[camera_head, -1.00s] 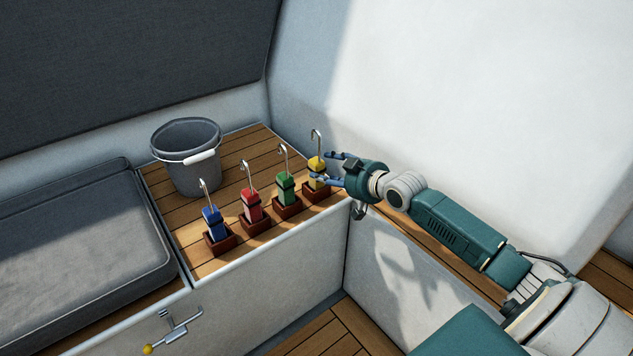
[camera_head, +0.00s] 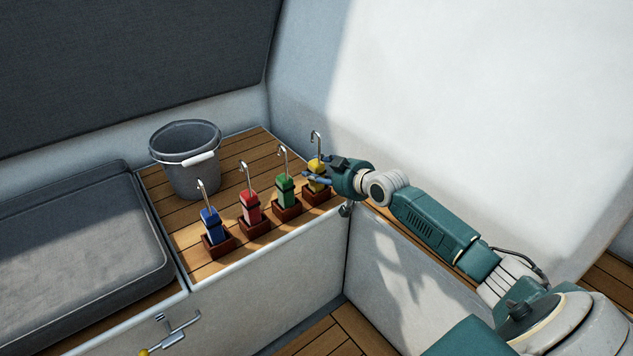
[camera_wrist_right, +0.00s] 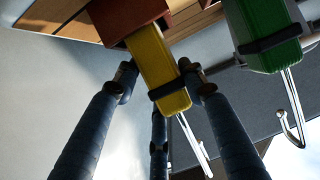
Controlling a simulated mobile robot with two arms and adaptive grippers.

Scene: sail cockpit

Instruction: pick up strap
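Several straps with metal hooks stand upright in small brown holders on the wooden bench top: a blue strap (camera_head: 212,224), a red strap (camera_head: 250,207), a green strap (camera_head: 285,190) and a yellow strap (camera_head: 316,166). My right gripper (camera_head: 318,178) is at the yellow strap, at the far right of the row. In the right wrist view the yellow strap (camera_wrist_right: 158,65) lies between the open fingers (camera_wrist_right: 158,72), with its lower end in its holder (camera_wrist_right: 160,20). The green strap (camera_wrist_right: 262,35) is beside it. My left gripper is out of view.
A grey bucket (camera_head: 186,160) with a white-gripped handle stands behind the row. A dark grey cushion (camera_head: 75,255) lies at the left. A white wall (camera_head: 460,100) rises close behind and right of my right gripper. A yellow-knobbed crank (camera_head: 165,338) is on the bench front.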

